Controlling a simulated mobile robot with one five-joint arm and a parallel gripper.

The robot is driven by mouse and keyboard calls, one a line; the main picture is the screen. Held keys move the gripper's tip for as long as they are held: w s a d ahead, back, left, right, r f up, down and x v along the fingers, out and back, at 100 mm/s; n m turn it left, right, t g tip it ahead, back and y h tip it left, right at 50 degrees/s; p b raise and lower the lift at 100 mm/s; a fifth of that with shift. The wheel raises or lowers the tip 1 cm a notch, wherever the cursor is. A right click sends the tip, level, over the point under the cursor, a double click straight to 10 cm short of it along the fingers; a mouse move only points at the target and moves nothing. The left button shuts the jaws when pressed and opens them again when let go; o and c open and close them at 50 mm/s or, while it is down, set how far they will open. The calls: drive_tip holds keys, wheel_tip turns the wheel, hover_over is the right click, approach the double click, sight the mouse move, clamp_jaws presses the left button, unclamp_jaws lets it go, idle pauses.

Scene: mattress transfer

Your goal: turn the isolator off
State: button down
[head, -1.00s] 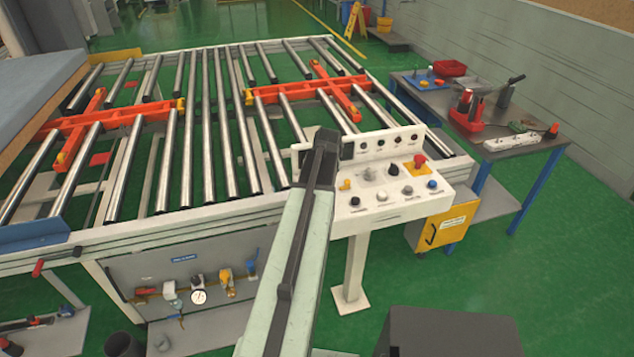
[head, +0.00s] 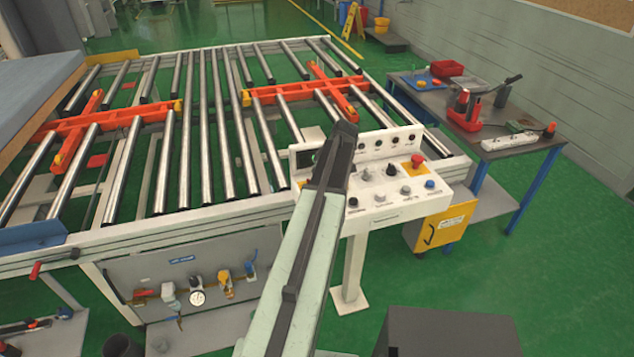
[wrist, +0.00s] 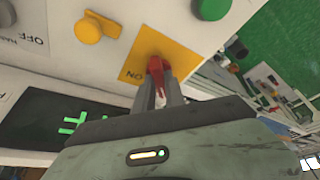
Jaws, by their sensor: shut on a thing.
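In the wrist view the isolator has a red handle (wrist: 156,66) on a yellow plate (wrist: 178,47). Lettering that reads as an upside-down "ON" is on the plate's lower left. My gripper (wrist: 158,80) is shut on the red handle, with one finger on each side of it. The handle points down in the picture, toward my wrist. In the head view my arm's end (head: 338,135) lies over the left part of the white control console (head: 395,213). My fingers and the isolator are hidden there.
A yellow knob (wrist: 88,29) and a dark green knob (wrist: 212,8) stand close to the handle, and a dark display (wrist: 45,120) lies lower left. A red mushroom button (head: 417,160) is on the console's right. The roller conveyor (head: 205,150) stands behind; a tool table (head: 430,98) is right.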

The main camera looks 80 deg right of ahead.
drive_tip(key=shift+s+d+n, duration=0.1)
drive_tip(key=shift+d+n, duration=0.05)
drive_tip(key=shift+n, duration=0.15)
drive_tip(key=c, duration=1.4)
unclamp_jaws()
drive_tip(key=shift+r, duration=0.1)
drive_tip(key=p+v, duration=0.7)
drive_tip(key=shift+s+r, duration=0.2)
drive_tip(key=shift+r, duration=0.05)
